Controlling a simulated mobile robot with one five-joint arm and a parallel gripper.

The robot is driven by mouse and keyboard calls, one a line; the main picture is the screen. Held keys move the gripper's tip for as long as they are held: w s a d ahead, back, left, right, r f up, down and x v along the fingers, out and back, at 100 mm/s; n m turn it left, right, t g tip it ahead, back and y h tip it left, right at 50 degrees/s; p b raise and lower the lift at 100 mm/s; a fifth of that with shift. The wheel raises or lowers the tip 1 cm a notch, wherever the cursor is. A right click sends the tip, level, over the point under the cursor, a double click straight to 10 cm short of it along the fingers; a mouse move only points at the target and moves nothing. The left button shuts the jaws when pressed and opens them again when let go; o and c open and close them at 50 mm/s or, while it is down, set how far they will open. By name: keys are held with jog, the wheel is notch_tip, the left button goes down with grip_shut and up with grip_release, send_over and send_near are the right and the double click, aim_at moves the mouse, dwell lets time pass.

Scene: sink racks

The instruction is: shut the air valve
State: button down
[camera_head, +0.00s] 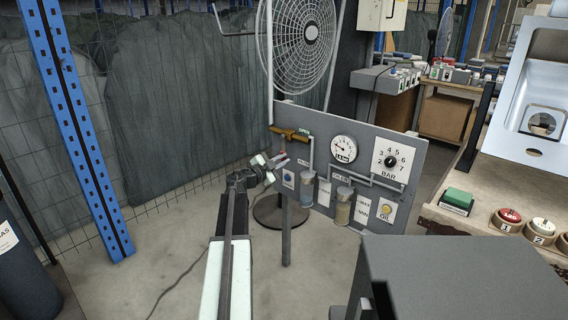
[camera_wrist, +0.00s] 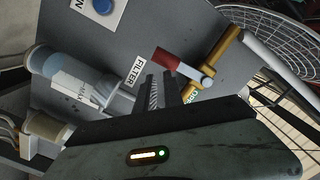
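The air valve is a brass body (camera_head: 290,133) at the upper left of the grey panel, with a green "OPEN" tag beside it. In the wrist view the brass body (camera_wrist: 222,55) carries a lever with a red grip (camera_wrist: 168,59) and a pale pivot end. The lever points away from the pipe, across it. My gripper (camera_head: 280,160) is just in front of the panel, below the valve. In the wrist view my gripper (camera_wrist: 161,76) has two dark fingers with a narrow gap between them, just below the red grip. I see nothing held; contact with the lever is unclear.
The panel (camera_head: 408,150) also bears a gauge (camera_head: 343,149), a BAR dial (camera_head: 392,159), a filter bowl (camera_head: 307,188) and an oiler bowl (camera_head: 343,206). A fan (camera_head: 303,40) stands behind. A bench (camera_head: 480,222) with buttons is at right.

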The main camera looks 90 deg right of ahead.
jog(key=shift+w+d+f, duration=0.1)
jog(key=shift+d+f, duration=0.35)
jog(key=shift+f, duration=0.05)
jog(key=shift+w, duration=0.2)
jog(key=w+a, duration=0.2)
jog(key=a, duration=0.9)
jog(key=shift+w+a, duration=0.15)
jog(key=shift+w, duration=0.1)
jog(key=shift+w, duration=0.1)
